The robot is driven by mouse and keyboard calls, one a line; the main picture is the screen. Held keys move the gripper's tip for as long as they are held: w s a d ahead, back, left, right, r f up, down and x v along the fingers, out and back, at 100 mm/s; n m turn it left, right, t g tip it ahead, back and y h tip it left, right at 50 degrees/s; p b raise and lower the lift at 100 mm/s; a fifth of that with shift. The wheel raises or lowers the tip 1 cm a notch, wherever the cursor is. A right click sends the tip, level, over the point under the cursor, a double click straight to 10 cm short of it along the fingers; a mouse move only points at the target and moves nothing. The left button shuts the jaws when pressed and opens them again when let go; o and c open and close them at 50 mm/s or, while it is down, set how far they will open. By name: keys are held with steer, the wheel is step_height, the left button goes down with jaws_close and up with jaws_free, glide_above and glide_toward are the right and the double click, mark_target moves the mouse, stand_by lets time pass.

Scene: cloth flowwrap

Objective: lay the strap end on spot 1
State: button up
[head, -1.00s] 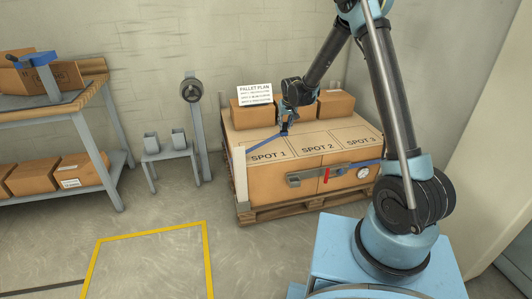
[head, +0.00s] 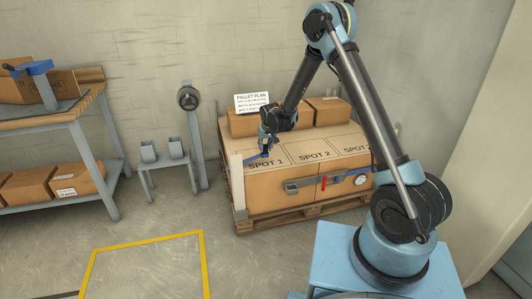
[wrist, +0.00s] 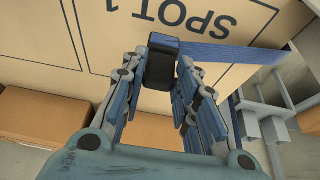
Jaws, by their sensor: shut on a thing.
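My gripper (head: 266,152) is shut on the strap end, a dark block (wrist: 162,62) that shows between the fingertips in the wrist view. The blue strap (wrist: 232,52) runs from it to the right there, and toward the load's left corner in the head view. Spot 1 (head: 266,163) is an outlined, labelled area at the left of the big carton's top. Its label also shows upside down in the wrist view (wrist: 188,14). The gripper is over the spot 1 area, close to the top. I cannot tell whether the strap end touches it.
Spot 2 (head: 314,154) lies to the right. Smaller cartons (head: 328,111) and a pallet plan sign (head: 252,102) stand at the back of the top. A tensioner with a red handle (head: 323,184) and a round gauge (head: 360,180) are on the front. A pale post (head: 238,187) stands at the left corner.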

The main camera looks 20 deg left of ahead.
mark_target(265, 150)
steer(key=shift+f, duration=1.5)
steer(key=shift+f, duration=0.1)
steer(key=o, duration=1.1)
steer(key=v, duration=1.2)
steer(key=shift+d, duration=0.15)
